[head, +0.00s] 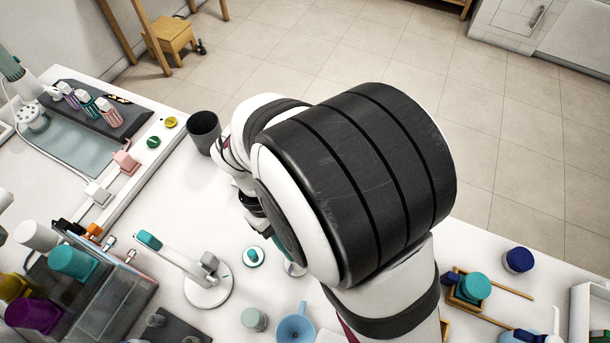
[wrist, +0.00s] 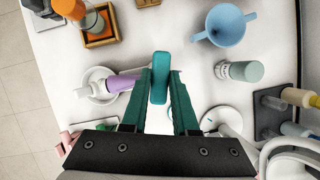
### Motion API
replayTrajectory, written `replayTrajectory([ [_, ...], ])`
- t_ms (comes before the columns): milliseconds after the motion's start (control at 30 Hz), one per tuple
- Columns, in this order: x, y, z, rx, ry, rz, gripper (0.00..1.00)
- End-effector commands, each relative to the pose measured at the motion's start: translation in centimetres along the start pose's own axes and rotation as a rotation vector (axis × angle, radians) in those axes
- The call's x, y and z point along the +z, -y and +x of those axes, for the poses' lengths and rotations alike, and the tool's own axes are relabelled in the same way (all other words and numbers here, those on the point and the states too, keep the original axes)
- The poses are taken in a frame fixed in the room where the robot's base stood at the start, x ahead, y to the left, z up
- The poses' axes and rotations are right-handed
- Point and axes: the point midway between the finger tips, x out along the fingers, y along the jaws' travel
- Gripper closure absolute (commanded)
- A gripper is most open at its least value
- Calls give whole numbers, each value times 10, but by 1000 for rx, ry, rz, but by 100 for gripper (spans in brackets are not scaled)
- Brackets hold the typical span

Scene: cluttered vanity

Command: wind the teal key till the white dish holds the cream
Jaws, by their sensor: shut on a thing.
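In the wrist view my gripper (wrist: 160,75) has its two green fingers on either side of the teal key (wrist: 159,82), an upright-looking bar, and is shut on it. A lilac tube (wrist: 120,84) lies just left of the key, its white end over the white dish (wrist: 92,97). I cannot tell white cream from the white tube end and dish. In the head view my arm hides the key and my fingertips. A sliver of a pale, lilac-tinted thing shows at the arm's edge, too hidden to name.
A blue funnel (wrist: 228,27) and a sage jar (wrist: 242,71) stand right of the key. A white stand (head: 207,290), a teal-topped white disc (head: 254,257) and a dark cup (head: 204,131) stand near my arm. A wooden holder (wrist: 98,33) is at upper left.

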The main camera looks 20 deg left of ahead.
Motion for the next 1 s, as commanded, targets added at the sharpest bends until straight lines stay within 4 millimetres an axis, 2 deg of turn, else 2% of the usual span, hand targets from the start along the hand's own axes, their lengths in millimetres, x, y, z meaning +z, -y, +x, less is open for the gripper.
replayTrajectory([
  [367,-1,0,-1,-3,-4,5,100],
  [400,-1,0,-1,-2,-4,5,69],
  [533,-1,0,-1,-2,-3,5,46],
  [567,-1,0,-1,-2,-2,4,43],
  [867,0,0,-3,-1,-2,4,43],
  [1000,-1,0,-26,0,-6,4,43],
])
